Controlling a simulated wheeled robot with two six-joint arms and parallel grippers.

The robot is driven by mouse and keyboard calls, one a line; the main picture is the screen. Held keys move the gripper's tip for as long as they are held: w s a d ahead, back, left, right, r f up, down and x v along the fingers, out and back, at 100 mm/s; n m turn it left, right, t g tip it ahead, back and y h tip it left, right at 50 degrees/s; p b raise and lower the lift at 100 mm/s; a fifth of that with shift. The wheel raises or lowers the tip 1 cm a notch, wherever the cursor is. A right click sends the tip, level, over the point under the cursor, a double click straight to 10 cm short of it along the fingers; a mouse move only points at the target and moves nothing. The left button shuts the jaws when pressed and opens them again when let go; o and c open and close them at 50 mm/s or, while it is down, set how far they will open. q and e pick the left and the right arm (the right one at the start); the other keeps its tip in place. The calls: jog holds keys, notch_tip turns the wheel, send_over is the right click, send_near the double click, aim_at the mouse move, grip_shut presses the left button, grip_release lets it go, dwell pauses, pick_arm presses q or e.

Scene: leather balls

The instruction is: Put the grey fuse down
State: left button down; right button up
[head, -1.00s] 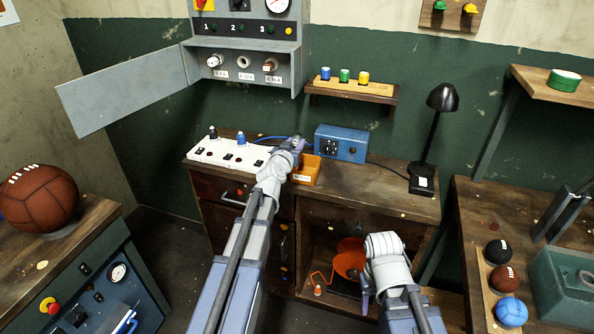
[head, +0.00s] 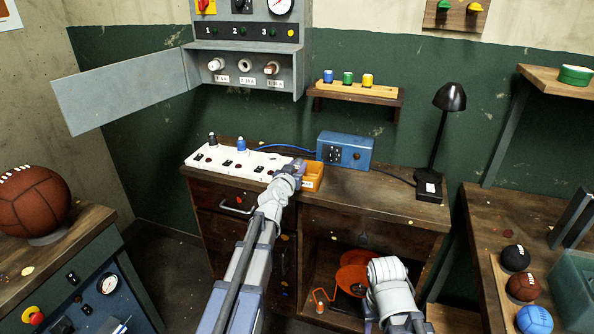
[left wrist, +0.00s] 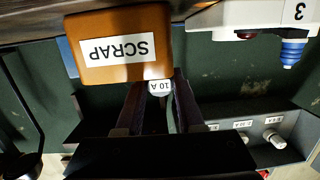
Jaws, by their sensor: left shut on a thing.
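My left gripper (head: 297,166) is over the low cabinet, at the left edge of the orange scrap bin (head: 313,178). In the left wrist view, which is upside down, the gripper (left wrist: 158,98) is shut on a fuse (left wrist: 159,87) whose white label reads 10 A. The fuse's body is mostly hidden and dark, so its grey colour does not show. The bin, labelled SCRAP (left wrist: 120,20), appears close to the held fuse; I cannot tell whether they touch. My right gripper (head: 369,314) is low in front of the cabinet, its jaws mostly hidden.
A white numbered strip (head: 232,160) with dark and blue plugs lies left of the bin. A blue box (head: 345,150) stands behind it, a black lamp (head: 440,140) to the right. The open fuse cabinet (head: 246,82) above has an empty-looking middle socket. Bare cabinet top (head: 375,197) lies right of the bin.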

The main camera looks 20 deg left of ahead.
pick_arm(q)
jog(key=shift+f+b, duration=0.4)
jog(key=shift+b, duration=0.05)
jog(key=c, duration=0.5)
grip_release()
jog(key=shift+r, duration=0.1)
jog(key=shift+s+r+p, duration=0.15)
jog(key=shift+r+p, duration=0.4)
jog(key=shift+p, duration=0.15)
jog(key=s, duration=0.4)
jog(key=s+r+p, duration=0.1)
jog(key=s, duration=0.6)
jog(key=shift+s+r, duration=0.15)
jog(key=shift+s, duration=0.15)
